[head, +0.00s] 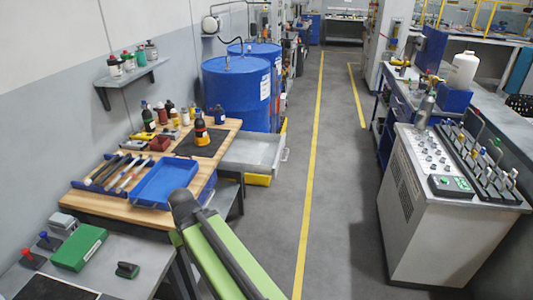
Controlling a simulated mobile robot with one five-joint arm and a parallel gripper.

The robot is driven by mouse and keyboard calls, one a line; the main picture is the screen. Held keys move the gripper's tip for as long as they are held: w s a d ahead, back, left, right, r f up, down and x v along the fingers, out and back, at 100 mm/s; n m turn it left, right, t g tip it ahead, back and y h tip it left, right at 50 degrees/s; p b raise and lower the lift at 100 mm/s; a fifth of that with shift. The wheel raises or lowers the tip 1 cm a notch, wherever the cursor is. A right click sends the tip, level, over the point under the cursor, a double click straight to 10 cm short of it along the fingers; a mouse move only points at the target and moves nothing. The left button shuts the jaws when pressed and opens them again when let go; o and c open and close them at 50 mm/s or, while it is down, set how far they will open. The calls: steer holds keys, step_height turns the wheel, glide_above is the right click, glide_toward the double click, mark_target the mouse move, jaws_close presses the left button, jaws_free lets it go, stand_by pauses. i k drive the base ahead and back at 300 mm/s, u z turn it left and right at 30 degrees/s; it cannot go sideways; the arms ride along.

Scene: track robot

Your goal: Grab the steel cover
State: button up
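No single object is clearly recognisable as the steel cover. A grey metal, tray-like piece with a raised rim (252,153) sits low beside the workbench, above a yellow base, in front of the blue drums. A smaller grey metal piece (62,222) lies at the left on the near grey table. I cannot tell which of them, if either, is the cover. My green and dark grey arm reaches up from the bottom centre and hides part of the bench's right side. My gripper does not show.
The wooden workbench (88,205) carries a blue tray (167,182), hammers and several bottles. Blue drums (237,92) stand behind it. A green box (80,248) lies on the near table. A control cabinet (430,215) stands right. The marked grey floor between is clear.

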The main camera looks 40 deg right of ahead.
mark_target(258, 155)
steer(key=u, duration=1.45)
steer(key=k, duration=1.25)
steer(key=z, duration=2.1)
steer(key=i, duration=1)
steer(key=u, duration=0.1)
